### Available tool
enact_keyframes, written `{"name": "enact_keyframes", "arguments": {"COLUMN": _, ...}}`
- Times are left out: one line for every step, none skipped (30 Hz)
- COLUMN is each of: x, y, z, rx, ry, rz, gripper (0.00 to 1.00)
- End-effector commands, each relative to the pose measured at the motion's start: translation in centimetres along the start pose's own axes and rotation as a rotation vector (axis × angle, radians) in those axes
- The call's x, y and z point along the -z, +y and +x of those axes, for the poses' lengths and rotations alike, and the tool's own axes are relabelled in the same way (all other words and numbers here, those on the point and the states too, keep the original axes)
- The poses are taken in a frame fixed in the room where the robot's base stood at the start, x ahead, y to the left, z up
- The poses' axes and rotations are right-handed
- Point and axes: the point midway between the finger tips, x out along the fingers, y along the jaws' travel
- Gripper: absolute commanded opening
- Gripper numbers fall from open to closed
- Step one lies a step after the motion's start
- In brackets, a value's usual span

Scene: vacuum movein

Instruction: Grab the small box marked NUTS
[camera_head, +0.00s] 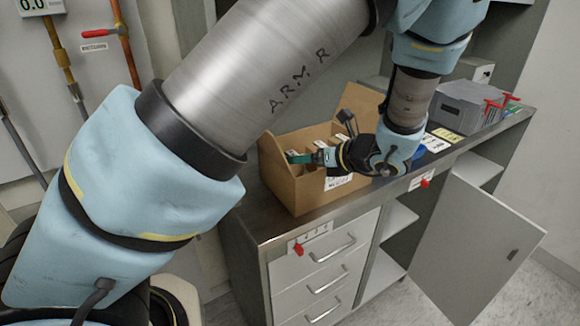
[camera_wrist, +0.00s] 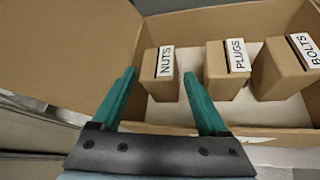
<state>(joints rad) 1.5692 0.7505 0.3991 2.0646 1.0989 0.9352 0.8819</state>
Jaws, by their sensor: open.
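The small box marked NUTS (camera_wrist: 161,76) stands inside a cardboard carton (camera_wrist: 75,45), near its left side in the wrist view. My gripper (camera_wrist: 162,88) is open with green fingers, and the NUTS box lies ahead of and between the fingertips, apart from them as far as I can tell. In the head view the carton (camera_head: 291,192) stands on the steel counter, and my gripper (camera_head: 300,157) is at its opening. The NUTS box cannot be made out clearly in the head view.
Boxes marked PLUGS (camera_wrist: 228,75) and BOLTS (camera_wrist: 284,72) stand to the right of NUTS in the carton. The steel counter (camera_head: 262,226) carries a grey case (camera_head: 465,106) at the right. An open cabinet door (camera_head: 475,250) juts out below the counter.

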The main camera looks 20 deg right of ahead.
Motion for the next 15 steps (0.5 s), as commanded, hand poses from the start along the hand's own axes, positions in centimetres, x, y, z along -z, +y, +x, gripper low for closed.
{"name": "enact_keyframes", "arguments": {"x": -0.4, "y": 0.3, "z": 0.7, "rx": -0.006, "ry": -0.001, "rz": 0.002, "gripper": 0.77}}
{"name": "enact_keyframes", "arguments": {"x": -0.3, "y": 0.2, "z": 1.2, "rx": -0.004, "ry": -0.001, "rz": 0.001, "gripper": 0.77}}
{"name": "enact_keyframes", "arguments": {"x": -0.2, "y": 0.2, "z": 1.7, "rx": -0.004, "ry": -0.001, "rz": 0.002, "gripper": 0.77}}
{"name": "enact_keyframes", "arguments": {"x": -0.2, "y": 0.1, "z": 2.0, "rx": -0.004, "ry": -0.001, "rz": 0.001, "gripper": 0.77}}
{"name": "enact_keyframes", "arguments": {"x": -0.2, "y": 0.1, "z": 2.3, "rx": -0.003, "ry": 0.0, "rz": 0.001, "gripper": 0.77}}
{"name": "enact_keyframes", "arguments": {"x": -0.2, "y": 0.1, "z": 2.6, "rx": -0.002, "ry": 0.0, "rz": 0.0, "gripper": 0.77}}
{"name": "enact_keyframes", "arguments": {"x": -0.1, "y": 0.1, "z": 2.8, "rx": -0.002, "ry": 0.0, "rz": 0.0, "gripper": 0.77}}
{"name": "enact_keyframes", "arguments": {"x": -0.1, "y": 0.1, "z": 2.9, "rx": -0.002, "ry": 0.0, "rz": 0.0, "gripper": 0.77}}
{"name": "enact_keyframes", "arguments": {"x": -0.1, "y": 0.1, "z": 3.0, "rx": -0.002, "ry": 0.0, "rz": 0.0, "gripper": 0.77}}
{"name": "enact_keyframes", "arguments": {"x": 0.0, "y": 0.1, "z": 3.0, "rx": -0.002, "ry": 0.001, "rz": 0.0, "gripper": 0.77}}
{"name": "enact_keyframes", "arguments": {"x": 0.0, "y": 0.1, "z": 3.0, "rx": -0.002, "ry": 0.001, "rz": 0.0, "gripper": 0.77}}
{"name": "enact_keyframes", "arguments": {"x": 0.0, "y": 0.1, "z": 3.0, "rx": -0.002, "ry": 0.001, "rz": -0.001, "gripper": 0.77}}
{"name": "enact_keyframes", "arguments": {"x": 0.0, "y": 0.1, "z": 3.0, "rx": -0.002, "ry": 0.001, "rz": 0.0, "gripper": 0.77}}
{"name": "enact_keyframes", "arguments": {"x": 0.0, "y": 0.1, "z": 3.0, "rx": -0.003, "ry": 0.001, "rz": 0.0, "gripper": 0.77}}
{"name": "enact_keyframes", "arguments": {"x": 0.0, "y": 0.1, "z": 3.0, "rx": -0.003, "ry": 0.001, "rz": -0.001, "gripper": 0.71}}
